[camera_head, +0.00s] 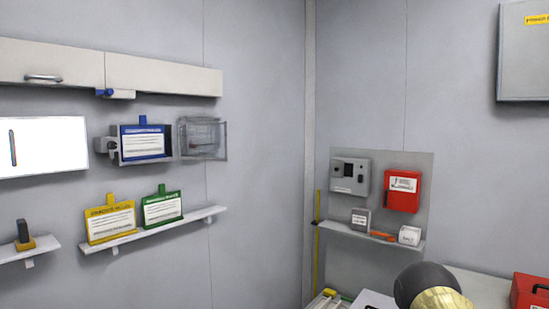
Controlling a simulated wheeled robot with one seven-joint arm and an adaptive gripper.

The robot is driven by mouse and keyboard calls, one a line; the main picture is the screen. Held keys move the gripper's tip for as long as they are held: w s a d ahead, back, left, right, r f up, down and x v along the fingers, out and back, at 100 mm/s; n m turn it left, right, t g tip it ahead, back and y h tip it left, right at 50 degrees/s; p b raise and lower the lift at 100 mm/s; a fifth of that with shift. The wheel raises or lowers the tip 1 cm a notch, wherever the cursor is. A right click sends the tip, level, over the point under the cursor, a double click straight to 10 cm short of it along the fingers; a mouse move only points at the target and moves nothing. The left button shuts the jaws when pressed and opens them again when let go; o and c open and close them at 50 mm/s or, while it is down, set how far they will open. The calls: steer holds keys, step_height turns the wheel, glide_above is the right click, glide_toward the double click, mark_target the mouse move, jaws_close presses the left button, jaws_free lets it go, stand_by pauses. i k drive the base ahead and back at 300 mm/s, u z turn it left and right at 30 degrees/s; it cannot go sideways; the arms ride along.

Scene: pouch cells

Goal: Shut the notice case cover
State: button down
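The notice case (163,146) is on the left wall, with a blue-framed notice card (142,142) at it. Its clear cover (203,138) stands swung out to the right of the card, so the cover is open and the card is uncovered. A small grey fitting (104,145) sits at the left side of the card; I cannot tell what it is. My gripper is not in view.
A shelf (206,214) below holds a yellow card (110,221) and a green card (162,208). Cabinets (165,76) hang above, with a whiteboard (62,147) at left. A red box (402,190) is on the right wall. Wall right of the cover is clear.

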mark_target(199, 158)
steer(key=z, duration=0.15)
steer(key=i, duration=0.8)
steer(key=u, duration=0.65)
steer(key=i, duration=0.7)
steer(key=u, duration=0.7)
